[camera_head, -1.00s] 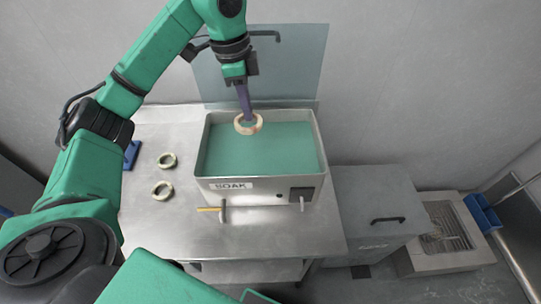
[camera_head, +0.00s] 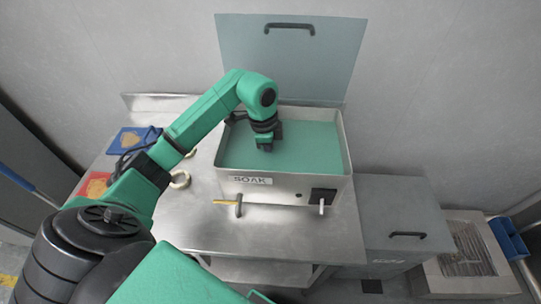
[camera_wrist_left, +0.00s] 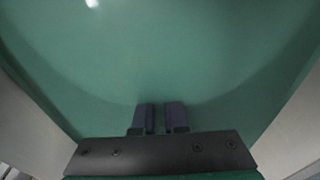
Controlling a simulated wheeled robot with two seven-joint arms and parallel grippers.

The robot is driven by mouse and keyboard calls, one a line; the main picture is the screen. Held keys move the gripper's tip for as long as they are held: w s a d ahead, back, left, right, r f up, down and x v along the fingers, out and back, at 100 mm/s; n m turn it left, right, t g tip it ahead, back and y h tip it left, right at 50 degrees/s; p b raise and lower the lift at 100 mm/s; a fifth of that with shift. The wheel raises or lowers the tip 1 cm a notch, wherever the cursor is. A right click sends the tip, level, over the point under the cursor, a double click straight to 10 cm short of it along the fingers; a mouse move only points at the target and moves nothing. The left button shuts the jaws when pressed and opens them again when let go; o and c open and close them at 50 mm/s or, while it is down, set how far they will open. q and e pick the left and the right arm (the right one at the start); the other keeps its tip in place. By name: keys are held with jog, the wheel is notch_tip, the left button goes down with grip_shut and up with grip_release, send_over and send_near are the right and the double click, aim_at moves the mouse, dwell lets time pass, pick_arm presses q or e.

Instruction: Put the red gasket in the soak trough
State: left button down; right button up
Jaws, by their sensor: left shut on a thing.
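The soak trough (camera_head: 230,182) is a steel box labelled SOAK, full of opaque teal liquid (camera_head: 310,150). My left gripper (camera_head: 265,148) points down into the trough, left of its middle. Its fingers go under the liquid, and in the left wrist view the two fingers (camera_wrist_left: 160,108) stand close together, tips fading into the teal. The pale cream ring that it held earlier is hidden below the surface. No red gasket shows; the loose rings look pale. One pale ring (camera_head: 180,179) lies on the steel table left of the trough, and another (camera_head: 190,153) is partly behind my arm.
The trough's lid (camera_head: 290,60) stands open behind it. A yellow-handled tap (camera_head: 238,204) sticks out at the front. A blue tray (camera_head: 122,146) and a red tray (camera_head: 84,190) are at the table's left. A grey cabinet (camera_head: 385,210) stands right; the table front (camera_head: 260,235) is clear.

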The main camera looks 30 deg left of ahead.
aim_at(265, 161)
pick_arm(q)
jog(key=shift+f, duration=0.2)
jog(key=c, duration=1)
grip_release()
jog(key=shift+r, duration=0.1)
jog(key=shift+o, duration=0.2)
jog(key=shift+r, duration=0.1)
notch_tip(265, 161, up, 12)
jog(key=a, duration=0.1)
jog(key=shift+s+a, duration=0.15)
jog(key=shift+s, duration=0.2)
